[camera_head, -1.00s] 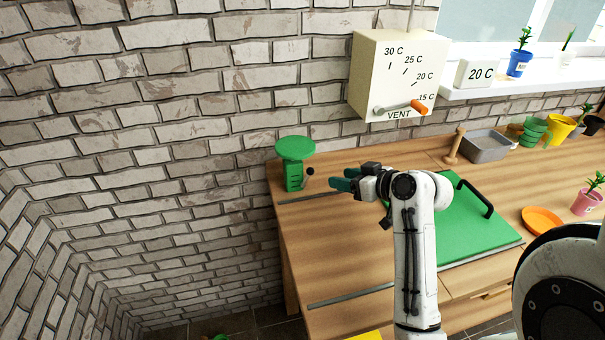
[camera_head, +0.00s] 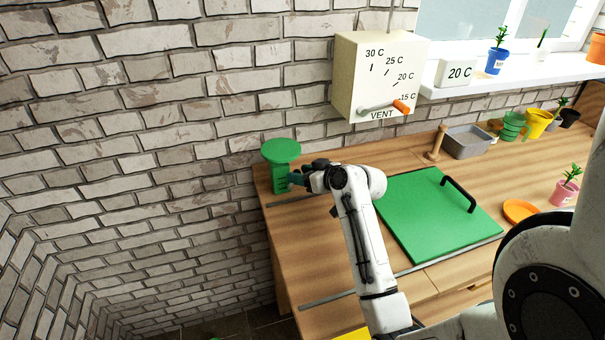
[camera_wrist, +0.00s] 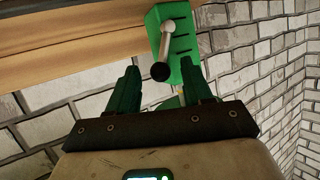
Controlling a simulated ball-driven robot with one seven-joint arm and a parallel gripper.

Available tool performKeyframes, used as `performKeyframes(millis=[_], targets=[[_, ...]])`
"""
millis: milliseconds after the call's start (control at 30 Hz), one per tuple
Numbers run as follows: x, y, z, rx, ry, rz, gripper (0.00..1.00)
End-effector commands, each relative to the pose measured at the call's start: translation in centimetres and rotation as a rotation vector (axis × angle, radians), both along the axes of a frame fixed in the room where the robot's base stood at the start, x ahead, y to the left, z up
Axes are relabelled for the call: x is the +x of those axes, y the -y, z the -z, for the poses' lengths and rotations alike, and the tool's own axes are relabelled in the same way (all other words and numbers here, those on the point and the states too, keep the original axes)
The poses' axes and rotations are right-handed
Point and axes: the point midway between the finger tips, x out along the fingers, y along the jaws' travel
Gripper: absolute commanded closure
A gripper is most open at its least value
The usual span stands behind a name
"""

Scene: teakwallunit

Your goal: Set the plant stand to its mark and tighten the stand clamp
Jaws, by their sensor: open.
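The green plant stand (camera_head: 281,152) stands at the far left of the wooden bench, close to the brick wall, with a round top on a slotted column. In the wrist view its green column (camera_wrist: 181,45) shows dark slots and a clamp lever (camera_wrist: 163,52), a metal arm with a black knob. My gripper (camera_head: 293,180) is at the stand's right side in the head view. In the wrist view my gripper (camera_wrist: 163,84) is open, its two green fingers on either side of the knob and seemingly apart from it. The mark cannot be made out.
A beige vent box (camera_head: 378,78) with an orange-tipped lever hangs on the wall above. A green board (camera_head: 435,220) with a black handle lies right of my arm. A grey tray (camera_head: 468,143), pots and an orange saucer (camera_head: 520,211) are farther right.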

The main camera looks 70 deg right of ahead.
Motion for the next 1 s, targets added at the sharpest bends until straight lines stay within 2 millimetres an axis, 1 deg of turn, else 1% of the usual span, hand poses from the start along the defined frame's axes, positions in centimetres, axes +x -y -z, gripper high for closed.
performKeyframes(millis=[167,667,700,867,1000], targets=[[0.0,0.0,0.0,0.000,0.000,0.000,0.51],[0.0,0.0,0.0,0.000,0.000,0.000,0.99],[0.0,0.0,0.0,0.000,0.000,0.000,1.00],[-0.1,0.1,0.3,0.015,0.018,0.000,1.00],[-0.6,0.5,1.1,0.082,0.097,0.002,1.00]])
